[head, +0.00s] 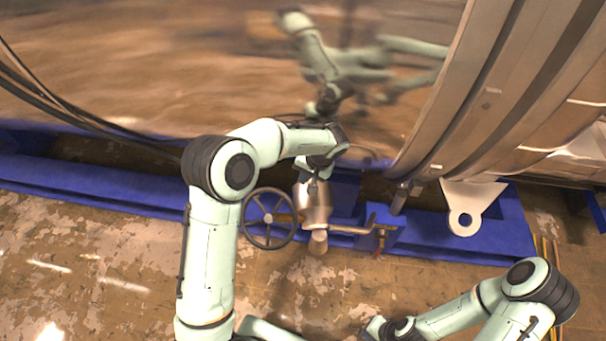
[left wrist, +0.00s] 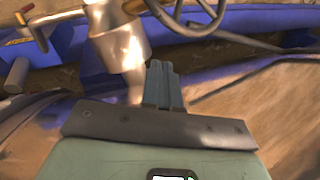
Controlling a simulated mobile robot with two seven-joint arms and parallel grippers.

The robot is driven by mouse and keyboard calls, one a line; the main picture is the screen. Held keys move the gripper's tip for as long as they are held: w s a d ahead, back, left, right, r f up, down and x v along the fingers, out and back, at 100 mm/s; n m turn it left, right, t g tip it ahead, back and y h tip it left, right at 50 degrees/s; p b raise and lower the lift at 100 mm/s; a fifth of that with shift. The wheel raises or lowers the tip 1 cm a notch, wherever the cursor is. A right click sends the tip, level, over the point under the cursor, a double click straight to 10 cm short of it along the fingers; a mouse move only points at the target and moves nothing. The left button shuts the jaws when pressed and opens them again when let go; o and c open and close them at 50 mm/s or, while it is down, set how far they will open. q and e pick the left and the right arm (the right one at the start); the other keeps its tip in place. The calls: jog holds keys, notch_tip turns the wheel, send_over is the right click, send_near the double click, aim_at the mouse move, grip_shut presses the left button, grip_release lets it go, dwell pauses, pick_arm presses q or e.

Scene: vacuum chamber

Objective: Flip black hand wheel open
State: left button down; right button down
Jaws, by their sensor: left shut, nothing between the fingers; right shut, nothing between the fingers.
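The black hand wheel (head: 268,218) has a round rim, spokes and a lighter hub. It sits left of a metal valve body (head: 314,205) low beside the chamber. Its rim also shows at the top of the left wrist view (left wrist: 190,14), partly cut off. My left gripper (head: 314,186) is above the valve body, to the upper right of the wheel, apart from the rim. Its fingers (left wrist: 164,84) are together and empty. My right gripper (head: 372,327) is at the bottom edge of the head view, partly cut off, shut and well away from the wheel.
The shiny chamber wall (head: 150,70) fills the back and reflects my arm. A blue frame (head: 100,187) runs along its foot. A large ribbed flange (head: 490,90) stands at right. The worn floor in front is open.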

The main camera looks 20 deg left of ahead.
pick_arm(q)
jog(key=s+a+f, duration=0.1)
jog(key=a+f, duration=0.4)
jog(key=f, duration=0.1)
jog(key=shift+a+f+p, duration=0.35)
jog(key=shift+f+p, duration=0.05)
jog(key=shift+p, duration=0.05)
pick_arm(e)
jog(key=shift+w+r, duration=0.6)
jog(key=shift+w, duration=0.1)
pick_arm(q)
jog(key=shift+s, duration=0.15)
pick_arm(e)
jog(key=shift+s, duration=0.1)
